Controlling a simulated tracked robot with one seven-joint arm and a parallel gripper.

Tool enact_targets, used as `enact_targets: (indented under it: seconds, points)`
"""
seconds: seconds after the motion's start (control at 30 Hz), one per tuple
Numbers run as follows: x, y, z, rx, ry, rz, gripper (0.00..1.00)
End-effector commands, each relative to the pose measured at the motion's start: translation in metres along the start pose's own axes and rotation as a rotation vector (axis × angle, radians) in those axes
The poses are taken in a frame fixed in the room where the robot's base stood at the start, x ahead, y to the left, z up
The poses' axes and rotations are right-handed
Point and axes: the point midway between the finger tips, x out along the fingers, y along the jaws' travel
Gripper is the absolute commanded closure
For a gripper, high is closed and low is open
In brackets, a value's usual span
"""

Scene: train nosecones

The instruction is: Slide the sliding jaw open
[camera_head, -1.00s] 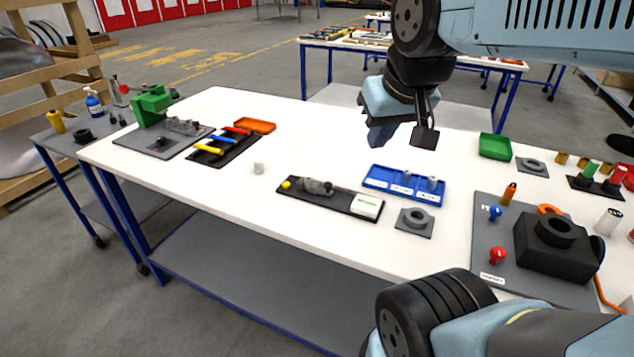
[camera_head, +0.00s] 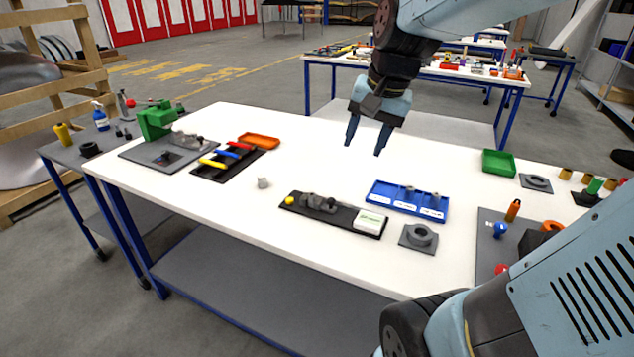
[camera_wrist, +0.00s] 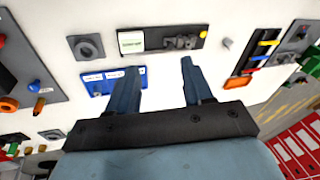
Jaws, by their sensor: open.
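The likely sliding jaw is part of a small grey vise-like device (camera_head: 318,203) on a black base plate (camera_head: 345,217), with a yellow knob (camera_head: 290,200) at its left end and a white labelled box (camera_head: 370,221) at its right. The jaw's exact position is too small to tell. The device also shows in the wrist view (camera_wrist: 181,42), upside down. My gripper (camera_head: 363,150) is open and empty, high above the table, behind and above the device. In the wrist view its two fingers (camera_wrist: 158,78) stand apart with bare white table between them.
A blue tray (camera_head: 381,203) with small grey parts lies right of the plate. A grey round fitting (camera_head: 420,236) is in front of it. A green clamp (camera_head: 155,120), colored-handled tools (camera_head: 212,164) and an orange tray (camera_head: 259,141) lie left.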

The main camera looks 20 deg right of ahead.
Motion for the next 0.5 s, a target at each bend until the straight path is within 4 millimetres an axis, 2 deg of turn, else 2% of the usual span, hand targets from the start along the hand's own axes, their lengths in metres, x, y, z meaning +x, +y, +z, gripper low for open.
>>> enact_targets:
  seconds: [0.5]
  points:
    - [0.077,-0.009,-0.089,0.650,-0.262,0.041,0.49]
